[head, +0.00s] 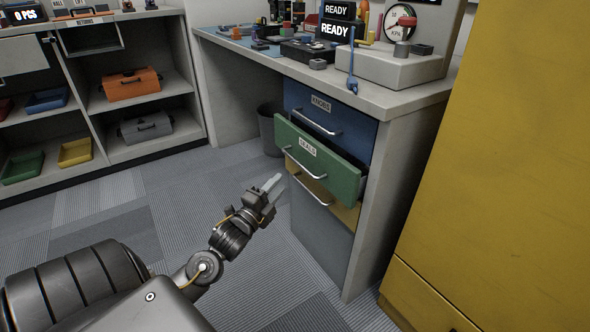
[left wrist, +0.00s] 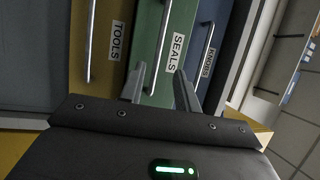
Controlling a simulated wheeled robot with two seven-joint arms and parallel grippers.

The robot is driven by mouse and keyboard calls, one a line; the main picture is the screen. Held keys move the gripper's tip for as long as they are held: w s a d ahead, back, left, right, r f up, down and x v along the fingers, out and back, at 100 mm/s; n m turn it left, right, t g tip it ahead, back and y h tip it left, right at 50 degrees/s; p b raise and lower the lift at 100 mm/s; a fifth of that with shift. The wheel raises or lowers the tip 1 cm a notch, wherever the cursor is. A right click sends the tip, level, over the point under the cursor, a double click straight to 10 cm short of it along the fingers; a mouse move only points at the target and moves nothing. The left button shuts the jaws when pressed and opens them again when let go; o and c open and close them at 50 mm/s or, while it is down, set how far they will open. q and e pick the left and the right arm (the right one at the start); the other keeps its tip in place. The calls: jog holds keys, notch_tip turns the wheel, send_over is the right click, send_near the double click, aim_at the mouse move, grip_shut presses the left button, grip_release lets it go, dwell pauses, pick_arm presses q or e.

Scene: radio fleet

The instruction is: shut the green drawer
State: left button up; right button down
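The green drawer (head: 318,160), labelled SEALS, sticks out of the desk's drawer stack, between the blue drawer above and the yellow drawer below. Its silver bar handle (head: 304,164) runs across its front. My left gripper (head: 270,185) is in front of the stack, low and left of the green drawer, with its fingers pointing towards the drawer fronts. No contact with the drawer is visible. My right gripper is not in view.
The blue KNOBS drawer (head: 330,122) and yellow TOOLS drawer (head: 340,210) sit further back than the green front. A dark bin (head: 269,128) stands under the desk. A large yellow cabinet (head: 500,160) is at the right. Carpet floor in front of the drawers is clear.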

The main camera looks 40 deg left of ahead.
pick_arm(q)
jog(key=w+a+r+b, duration=0.1)
jog(key=w+b, duration=0.1)
jog(key=w, duration=0.7)
jog(key=shift+w+r, duration=0.25)
grip_shut()
